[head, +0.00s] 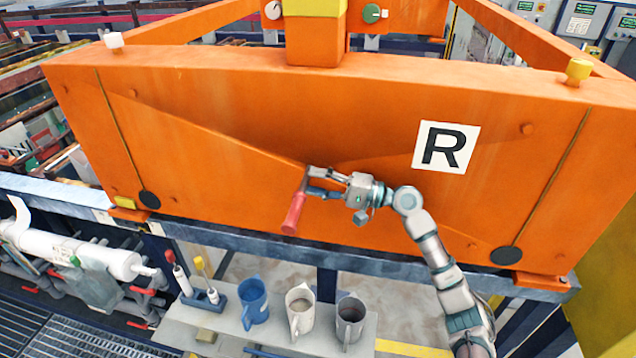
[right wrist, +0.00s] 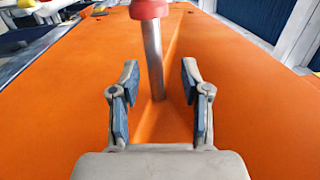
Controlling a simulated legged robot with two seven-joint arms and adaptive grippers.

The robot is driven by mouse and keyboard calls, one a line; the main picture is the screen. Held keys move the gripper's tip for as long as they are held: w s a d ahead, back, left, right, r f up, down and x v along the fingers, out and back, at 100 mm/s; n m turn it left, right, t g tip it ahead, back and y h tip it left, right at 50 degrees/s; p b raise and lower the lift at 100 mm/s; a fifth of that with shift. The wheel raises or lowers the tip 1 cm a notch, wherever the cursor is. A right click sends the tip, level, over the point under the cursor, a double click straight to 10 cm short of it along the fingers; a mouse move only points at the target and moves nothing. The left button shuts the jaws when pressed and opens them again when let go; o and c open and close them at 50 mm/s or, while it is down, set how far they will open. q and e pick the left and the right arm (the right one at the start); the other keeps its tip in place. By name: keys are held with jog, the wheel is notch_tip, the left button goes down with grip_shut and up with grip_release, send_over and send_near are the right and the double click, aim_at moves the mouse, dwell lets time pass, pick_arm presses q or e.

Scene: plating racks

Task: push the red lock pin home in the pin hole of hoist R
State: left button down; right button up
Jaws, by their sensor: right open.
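Hoist R (head: 240,105) is a wide orange beam with a white R plate (head: 447,147) on its face. The red lock pin (head: 294,214) has a red grip and a bare metal shank, and slants in front of the beam's middle. In the right wrist view its red end (right wrist: 150,9) is at the top, and its shank (right wrist: 152,50) runs down between my fingers. My right gripper (head: 311,182) is open around the shank, with a gap on both sides in the right wrist view (right wrist: 159,75). I cannot make out the pin hole, or whether the shank's tip is in it.
Below, a shelf (head: 190,335) holds a blue mug (head: 254,302), two more mugs and a small blue holder (head: 205,300).

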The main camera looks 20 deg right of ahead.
jog(key=v, duration=1.2)
jog(key=shift+s, duration=0.1)
